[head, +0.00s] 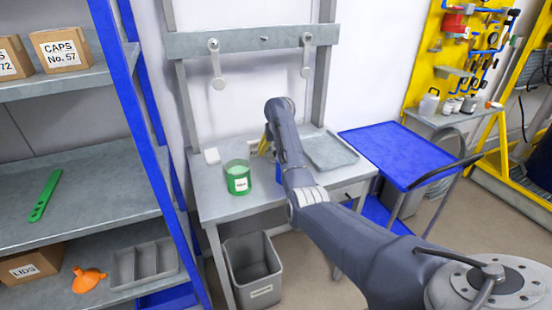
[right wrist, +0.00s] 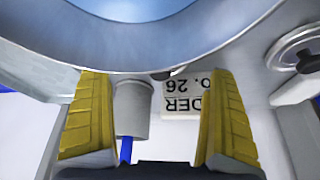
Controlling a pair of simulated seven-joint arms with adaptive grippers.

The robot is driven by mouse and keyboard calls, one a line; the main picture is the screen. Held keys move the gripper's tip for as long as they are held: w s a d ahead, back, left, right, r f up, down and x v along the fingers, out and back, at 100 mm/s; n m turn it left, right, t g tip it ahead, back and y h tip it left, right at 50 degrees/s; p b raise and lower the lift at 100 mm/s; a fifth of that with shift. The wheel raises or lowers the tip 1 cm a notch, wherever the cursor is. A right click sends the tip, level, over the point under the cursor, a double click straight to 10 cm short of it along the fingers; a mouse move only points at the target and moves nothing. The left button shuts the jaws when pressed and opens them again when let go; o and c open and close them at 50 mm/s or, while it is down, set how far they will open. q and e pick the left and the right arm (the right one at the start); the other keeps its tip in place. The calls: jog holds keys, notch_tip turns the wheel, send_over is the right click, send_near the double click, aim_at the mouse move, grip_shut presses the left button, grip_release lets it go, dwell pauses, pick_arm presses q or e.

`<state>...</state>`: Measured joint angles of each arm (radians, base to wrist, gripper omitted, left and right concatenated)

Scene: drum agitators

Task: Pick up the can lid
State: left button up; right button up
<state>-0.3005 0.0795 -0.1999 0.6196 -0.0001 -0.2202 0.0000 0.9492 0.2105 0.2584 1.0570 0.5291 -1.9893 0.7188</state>
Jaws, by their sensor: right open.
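My right gripper (head: 265,142) is over the back of the grey workbench in the head view, partly hidden by my own arm. In the right wrist view its two yellow finger pads (right wrist: 160,85) stand wide apart, with nothing gripped. A large round thing with a grey rim and blue-grey inside (right wrist: 165,35) fills the top of that view, close to the fingertips. I cannot tell whether it is the can lid or an open can. A blue thing (head: 278,174) shows beside my arm on the bench, mostly hidden. My left gripper is out of view.
A green can (head: 238,180) with a white label stands at the bench front. A grey tray (head: 330,152) lies at the bench's right. A grey cylinder (right wrist: 133,108) and a label card (right wrist: 188,98) show between the fingers.

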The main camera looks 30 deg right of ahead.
jog(key=shift+x, duration=1.3)
jog(key=shift+c, duration=0.3)
jog(key=shift+f, duration=0.1)
grip_shut()
